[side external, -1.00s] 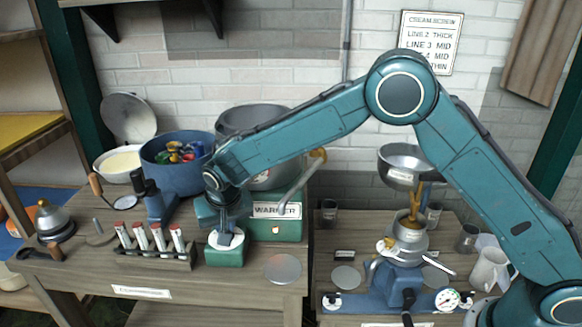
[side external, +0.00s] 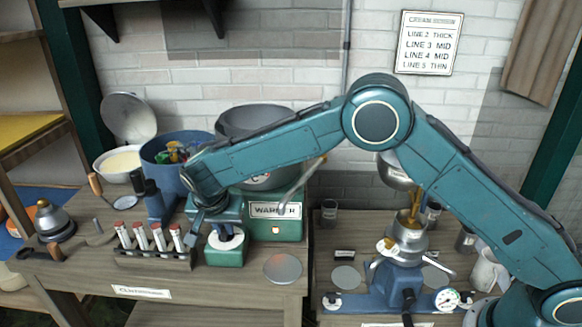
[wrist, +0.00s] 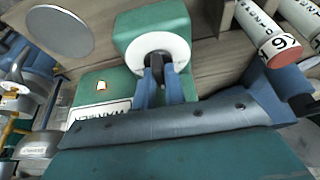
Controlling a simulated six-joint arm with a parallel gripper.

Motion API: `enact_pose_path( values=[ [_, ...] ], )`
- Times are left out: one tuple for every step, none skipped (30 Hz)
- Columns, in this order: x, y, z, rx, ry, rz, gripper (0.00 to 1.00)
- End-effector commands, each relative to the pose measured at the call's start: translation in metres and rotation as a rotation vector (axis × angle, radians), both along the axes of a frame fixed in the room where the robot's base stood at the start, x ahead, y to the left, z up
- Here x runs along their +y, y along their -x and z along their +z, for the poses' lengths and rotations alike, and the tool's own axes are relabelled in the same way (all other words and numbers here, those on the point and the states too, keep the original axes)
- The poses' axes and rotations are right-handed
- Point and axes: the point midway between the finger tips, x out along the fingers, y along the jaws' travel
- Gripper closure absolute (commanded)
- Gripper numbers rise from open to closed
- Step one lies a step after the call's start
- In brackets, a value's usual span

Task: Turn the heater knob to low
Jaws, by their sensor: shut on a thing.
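The heater knob is a dark grip (wrist: 157,66) on a white round dial (wrist: 178,48), set on a small green box (side external: 225,256) in front of the green warmer (side external: 291,228). My gripper (wrist: 159,80) points down over the dial, its two blue fingers shut on the dark grip. Any marks on the dial are too small to read.
A rack of white red-capped tubes (side external: 158,239) stands close left of the knob box. A grey disc (side external: 283,268) lies to the right. A blue tub (side external: 170,157) and a grey pot (side external: 248,121) stand behind. A blue separator (side external: 398,285) stands on the right table.

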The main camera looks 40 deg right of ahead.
Motion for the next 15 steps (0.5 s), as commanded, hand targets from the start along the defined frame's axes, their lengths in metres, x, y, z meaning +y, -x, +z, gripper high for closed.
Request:
enact_pose_path(
  values=[
    [0.0006,0.0002,0.0009,0.000,-0.001,0.001,1.00],
    [0.0006,0.0002,0.0009,0.000,-0.001,0.001,1.00],
    [0.0006,0.0002,0.0009,0.000,-0.001,0.001,1.00],
    [0.0006,0.0002,0.0009,0.000,-0.001,0.001,1.00],
    [0.0007,0.0001,0.0009,0.000,-0.001,0.001,0.84],
    [0.0007,0.0001,0.0009,0.001,-0.001,0.002,0.76],
    [0.0006,0.0002,0.0008,0.001,-0.001,0.002,0.71],
    [0.0006,0.0002,0.0008,0.001,-0.001,0.002,0.66],
    [0.0005,0.0001,0.0007,0.000,0.000,0.002,0.66],
    [0.0005,0.0000,0.0006,0.000,0.000,0.002,0.66],
    [0.0004,0.0000,0.0005,0.000,0.000,0.002,0.66],
    [0.0003,0.0001,0.0004,0.000,0.000,0.002,0.66],
    [0.0003,0.0001,0.0004,0.000,0.000,0.002,0.66],
    [0.0003,0.0000,0.0003,0.000,0.000,0.002,0.66],
    [0.0002,0.0000,0.0004,0.000,0.000,0.002,0.66]
  ],
)
